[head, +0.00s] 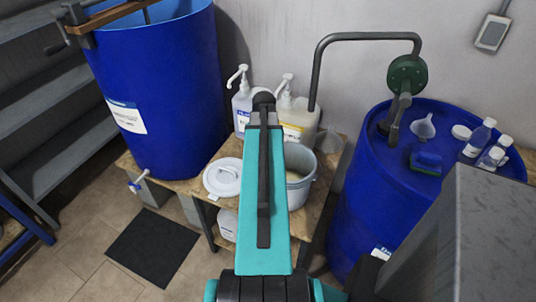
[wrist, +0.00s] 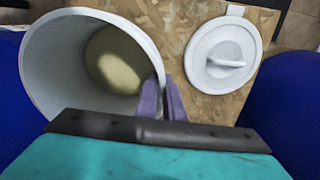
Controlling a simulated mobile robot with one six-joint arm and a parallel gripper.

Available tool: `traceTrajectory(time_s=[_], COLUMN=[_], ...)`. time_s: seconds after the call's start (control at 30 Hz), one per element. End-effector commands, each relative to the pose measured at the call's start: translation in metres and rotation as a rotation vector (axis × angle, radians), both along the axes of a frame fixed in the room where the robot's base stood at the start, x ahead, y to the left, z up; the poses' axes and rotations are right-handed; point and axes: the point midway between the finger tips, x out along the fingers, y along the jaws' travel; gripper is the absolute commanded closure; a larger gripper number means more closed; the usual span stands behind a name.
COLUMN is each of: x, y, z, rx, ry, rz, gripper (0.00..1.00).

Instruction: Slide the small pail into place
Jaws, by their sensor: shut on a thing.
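The small pail (head: 302,194) is pale grey and open-topped. It stands upright on the wooden bench top (head: 324,178) in the head view, partly hidden behind my teal arm. In the wrist view the pail (wrist: 55,75) fills the left side, with pale yellowish contents at its bottom. My gripper (wrist: 165,92) shows there as two purple fingers at the right side of the pail's rim, shut on the pail wall. The fingers are hidden by my arm in the head view.
A white round lid (head: 222,178) lies on the bench left of the pail. Two pump bottles (head: 241,108) (head: 297,122) stand behind. A blue drum (head: 155,90) is at the left; another (head: 355,215) with a hand pump (head: 407,75) stands close on the right.

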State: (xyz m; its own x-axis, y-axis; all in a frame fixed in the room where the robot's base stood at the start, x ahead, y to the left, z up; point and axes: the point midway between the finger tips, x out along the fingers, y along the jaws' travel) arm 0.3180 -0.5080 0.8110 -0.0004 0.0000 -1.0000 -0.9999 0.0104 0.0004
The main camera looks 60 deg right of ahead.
Motion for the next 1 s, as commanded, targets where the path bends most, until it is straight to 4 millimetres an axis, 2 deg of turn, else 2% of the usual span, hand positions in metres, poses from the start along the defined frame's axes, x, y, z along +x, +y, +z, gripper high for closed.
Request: traceTrajectory(time_s=[0.03,0.5,0.7,1.0], x=[0.001,0.008,0.01,0.011], y=[0.007,0.041,0.048,0.05], z=[0.0,0.0,0.0,0.0], rx=[0.005,0.005,0.004,0.004], ry=[-0.003,-0.003,-0.003,-0.004], rz=[-0.001,-0.001,0.001,0.0], gripper=[1.0,1.0,1.0,1.0])
